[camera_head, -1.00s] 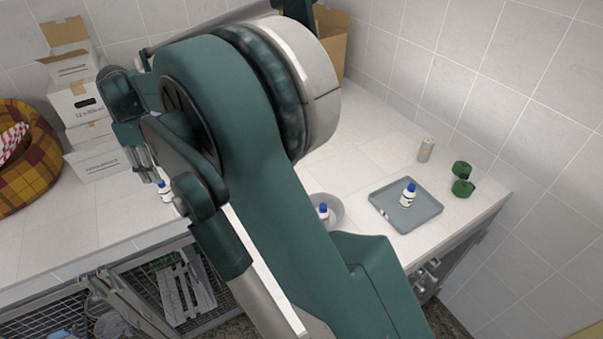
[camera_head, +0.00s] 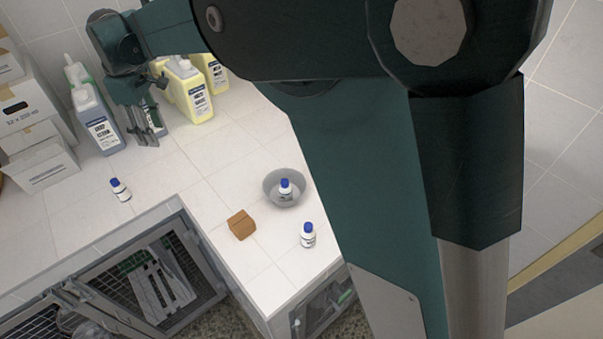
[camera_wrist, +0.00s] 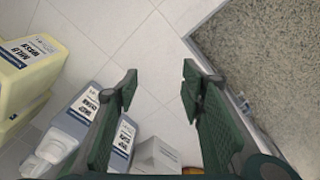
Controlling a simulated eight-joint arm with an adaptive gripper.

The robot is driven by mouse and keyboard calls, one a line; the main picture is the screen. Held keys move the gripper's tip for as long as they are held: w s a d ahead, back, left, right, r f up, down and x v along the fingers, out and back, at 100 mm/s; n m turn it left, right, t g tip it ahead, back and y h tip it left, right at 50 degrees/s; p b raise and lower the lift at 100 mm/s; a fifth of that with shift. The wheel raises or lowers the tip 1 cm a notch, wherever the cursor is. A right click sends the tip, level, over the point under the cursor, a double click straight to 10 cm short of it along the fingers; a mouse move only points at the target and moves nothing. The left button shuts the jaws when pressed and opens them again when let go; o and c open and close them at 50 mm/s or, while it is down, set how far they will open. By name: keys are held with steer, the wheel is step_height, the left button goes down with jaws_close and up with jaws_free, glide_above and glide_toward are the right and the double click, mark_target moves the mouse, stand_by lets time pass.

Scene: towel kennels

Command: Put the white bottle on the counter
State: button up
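Several small white bottles with blue caps show in the head view. One white bottle (camera_head: 120,190) stands on the counter (camera_head: 215,150) at the left. Another white bottle (camera_head: 285,189) is in a grey bowl (camera_head: 270,194). A third white bottle (camera_head: 308,236) stands on the counter near its front edge. My gripper (camera_head: 146,141) is over the back of the counter, beside the large jugs and apart from these bottles. In the wrist view my gripper (camera_wrist: 160,80) is open, with only bare tiles between its fingers. No small white bottle is clear there.
A grey-blue jug (camera_head: 97,122) and a yellow jug (camera_head: 188,92) stand close around my gripper. White boxes (camera_head: 30,120) are at the left. A brown block (camera_head: 241,225) lies near the bowl. My arm hides the right side. Open cage doors (camera_head: 160,285) hang below the counter.

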steer(key=d+r+m+t, duration=0.1)
steer(key=d+r+m, duration=0.2)
steer(key=d, duration=1)
steer(key=d+r+m+t, duration=0.1)
steer(key=d+r+m, duration=0.25)
steer(key=d, duration=1.05)
steer(key=d+r+m+t, duration=0.1)
steer(key=d+r+m, duration=0.15)
steer(key=d, duration=1.05)
steer(key=s+d+f+m+t, duration=0.1)
steer(key=s+d+f+m, duration=0.1)
steer(key=s+d, duration=0.4)
steer(key=s+d+f+m+t, duration=0.1)
steer(key=s+d+f+m, duration=0.2)
steer(key=s+d, duration=0.4)
steer(key=s+d+f+m+t+h, duration=0.1)
steer(key=s+d+f+m, duration=0.2)
steer(key=d, duration=1.4)
steer(key=s+m, duration=0.1)
steer(key=s, duration=0.2)
steer(key=shift+s+d, duration=0.15)
steer(key=shift+s, duration=0.15)
